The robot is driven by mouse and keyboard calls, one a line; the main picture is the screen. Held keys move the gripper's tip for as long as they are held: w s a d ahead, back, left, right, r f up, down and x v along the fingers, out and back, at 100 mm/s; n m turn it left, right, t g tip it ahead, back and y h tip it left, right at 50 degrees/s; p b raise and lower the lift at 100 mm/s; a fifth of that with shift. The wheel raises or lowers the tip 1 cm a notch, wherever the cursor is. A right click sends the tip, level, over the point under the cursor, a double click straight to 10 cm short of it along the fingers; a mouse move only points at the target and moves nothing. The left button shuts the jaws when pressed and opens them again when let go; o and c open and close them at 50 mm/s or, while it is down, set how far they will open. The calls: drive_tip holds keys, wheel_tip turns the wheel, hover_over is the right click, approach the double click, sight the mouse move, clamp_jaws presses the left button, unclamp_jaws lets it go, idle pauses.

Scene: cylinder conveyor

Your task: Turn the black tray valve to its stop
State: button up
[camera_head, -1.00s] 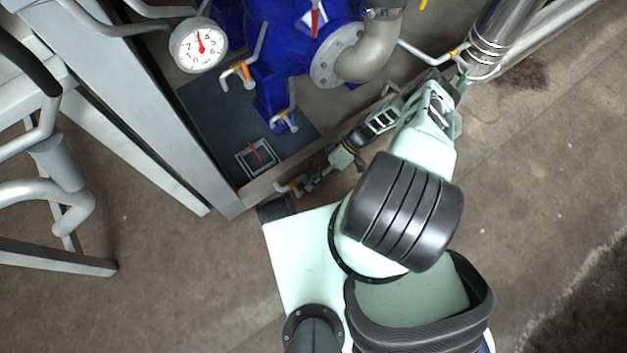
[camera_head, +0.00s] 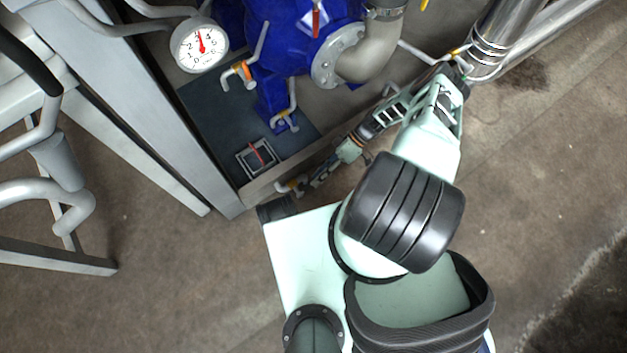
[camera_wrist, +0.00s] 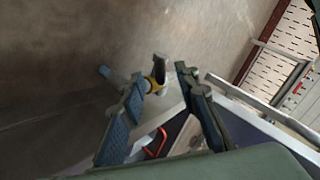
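The tray valve (camera_head: 291,186) is a small pale tap with an orange-yellow collar on the outer edge of the dark tray (camera_head: 208,98), left of my gripper (camera_head: 318,178). In the wrist view, the valve (camera_wrist: 157,78) shows between and just beyond the fingertips of my gripper (camera_wrist: 160,84). The two fingers are apart with a gap between them, and nothing is visibly clamped. I cannot tell whether a finger touches the valve. The lower part of the valve is partly hidden by the fingers and frame.
A dial gauge (camera_head: 199,45) is at upper left. A square grate with a red bar (camera_head: 257,158) sits in the tray. Metal frame rails (camera_head: 150,120) stand left. The floor (camera_head: 180,280) is clear.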

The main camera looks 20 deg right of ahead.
drive_tip(key=v, duration=0.8)
drive_tip(key=shift+d+r, duration=0.2)
drive_tip(key=shift+d, duration=0.15)
drive_tip(key=shift+w, duration=0.1)
drive_tip(key=shift+c, duration=0.4)
